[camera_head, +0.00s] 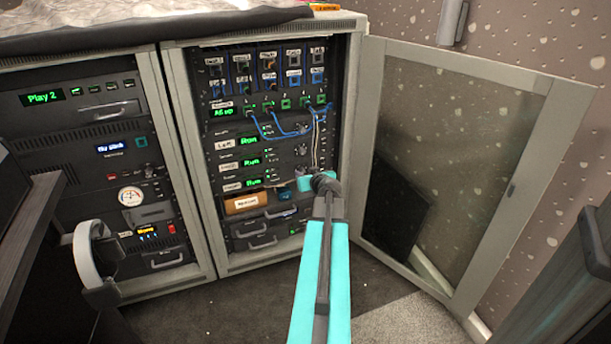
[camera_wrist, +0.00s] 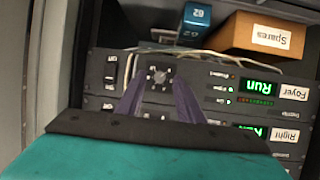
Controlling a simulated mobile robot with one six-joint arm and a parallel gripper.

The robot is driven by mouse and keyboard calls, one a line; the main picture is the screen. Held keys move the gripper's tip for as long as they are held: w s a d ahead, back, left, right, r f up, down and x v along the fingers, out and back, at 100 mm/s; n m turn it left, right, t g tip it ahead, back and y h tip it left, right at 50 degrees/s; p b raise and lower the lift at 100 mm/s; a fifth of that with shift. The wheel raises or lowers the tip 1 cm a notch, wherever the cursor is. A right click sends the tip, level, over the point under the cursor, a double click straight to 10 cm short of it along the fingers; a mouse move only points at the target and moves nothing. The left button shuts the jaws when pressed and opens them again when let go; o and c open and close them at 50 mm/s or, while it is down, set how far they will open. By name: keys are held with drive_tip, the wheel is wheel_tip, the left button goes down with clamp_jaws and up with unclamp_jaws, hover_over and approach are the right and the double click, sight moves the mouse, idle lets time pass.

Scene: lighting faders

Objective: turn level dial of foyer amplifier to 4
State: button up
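The foyer amplifier is a dark rack unit with a "Foyer" label (camera_wrist: 296,91) and a green "Run" display (camera_wrist: 262,87) in the wrist view. In the head view its panel (camera_head: 233,187) is the lowest of three similar units. Its level dial (camera_wrist: 159,75) is a small dark round knob with light marks around it; I cannot read its setting. My gripper (camera_wrist: 160,84) is open, with its two purple fingers apart, one on each side of the dial in the picture. I cannot tell whether they touch it. In the head view my gripper (camera_head: 306,183) hides the dial.
Pale cables (camera_wrist: 205,54) run close to the dial. A switch (camera_wrist: 110,72) is beside it. The open glass cabinet door (camera_head: 545,130) stands to the right.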

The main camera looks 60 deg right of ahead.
drive_tip(key=shift+w, duration=0.1)
clamp_jaws()
drive_tip(key=shift+d, duration=0.1)
drive_tip(key=shift+d+b, duration=0.1)
drive_tip(key=shift+b, duration=0.25)
drive_tip(key=m, duration=0.1)
drive_tip(key=m+t+y+b, duration=0.1)
drive_tip(key=b, duration=0.1)
drive_tip(key=shift+s+d+f+m+y, duration=0.15)
drive_tip(key=shift+s+d+m+y, duration=0.15)
drive_tip(key=shift+m, duration=0.1)
drive_tip(key=m+t+y, duration=0.1)
drive_tip(key=m, duration=0.1)
drive_tip(key=m+t+b, duration=0.1)
drive_tip(key=shift+s+d+f+m+y, duration=0.1)
drive_tip(key=shift+d+m+y, duration=0.1)
drive_tip(key=shift+m+y, duration=0.2)
drive_tip(key=m+t, duration=0.1)
drive_tip(key=m, duration=0.1)
drive_tip(key=m+t, duration=0.1)
drive_tip(key=m, duration=0.1)
drive_tip(key=shift+s+d+f+t+y, duration=0.1)
drive_tip(key=shift+f+t+y, duration=0.15)
drive_tip(key=shift+t+y, duration=0.05)
drive_tip(key=m, duration=0.2)
drive_tip(key=m+t, duration=0.2)
drive_tip(key=m, duration=0.1)
drive_tip(key=shift+f+m+p, duration=0.3)
drive_tip(key=shift+f+p, duration=0.05)
